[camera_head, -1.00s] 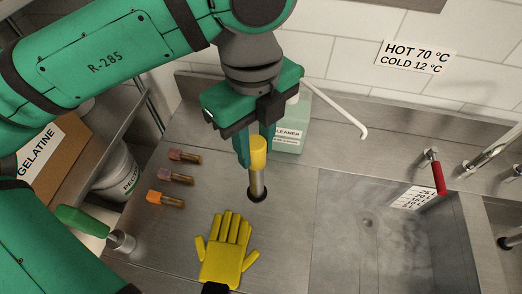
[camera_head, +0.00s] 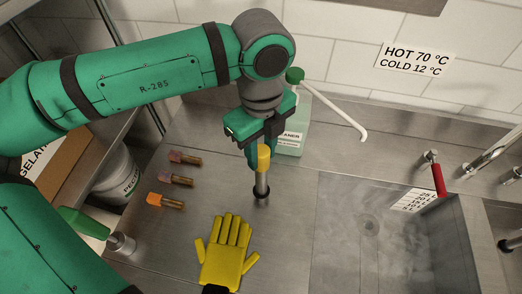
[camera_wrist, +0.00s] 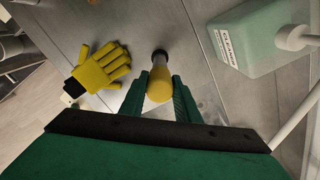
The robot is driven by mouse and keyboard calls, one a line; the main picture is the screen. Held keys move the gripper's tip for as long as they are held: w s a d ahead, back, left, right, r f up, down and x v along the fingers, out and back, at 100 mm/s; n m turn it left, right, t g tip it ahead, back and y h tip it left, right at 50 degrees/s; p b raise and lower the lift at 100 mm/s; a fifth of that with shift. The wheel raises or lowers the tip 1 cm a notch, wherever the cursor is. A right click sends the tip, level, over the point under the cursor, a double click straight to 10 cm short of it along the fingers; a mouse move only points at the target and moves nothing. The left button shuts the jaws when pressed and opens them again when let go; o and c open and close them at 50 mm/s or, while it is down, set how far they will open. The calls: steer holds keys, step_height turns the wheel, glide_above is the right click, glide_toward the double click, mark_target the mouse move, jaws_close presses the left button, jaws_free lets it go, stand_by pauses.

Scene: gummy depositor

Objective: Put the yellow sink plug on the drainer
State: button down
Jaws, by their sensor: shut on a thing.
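The yellow sink plug (camera_head: 263,158) has a yellow top, a metal stem and a dark round foot. It stands upright over the steel drainer (camera_head: 285,230), left of the sink basin. I cannot tell whether its foot touches the surface. My gripper (camera_head: 259,160) is above the drainer and shut on the plug's yellow top. In the wrist view the plug (camera_wrist: 160,80) lies between the green fingers (camera_wrist: 158,100), its dark foot pointing away from me.
A yellow glove (camera_head: 226,257) lies in front of the plug. Several small capped pieces (camera_head: 178,179) lie to the left. A cleaner bottle (camera_head: 291,135) with a white spout stands behind. The sink basin (camera_head: 365,235) and a red-handled tap (camera_head: 437,178) are to the right.

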steer(key=c, duration=1.3)
jaws_free()
steer(key=shift+f, duration=0.1)
steer(key=shift+c, duration=0.2)
step_height(320, 180, up, 12)
steer(key=shift+s, duration=0.1)
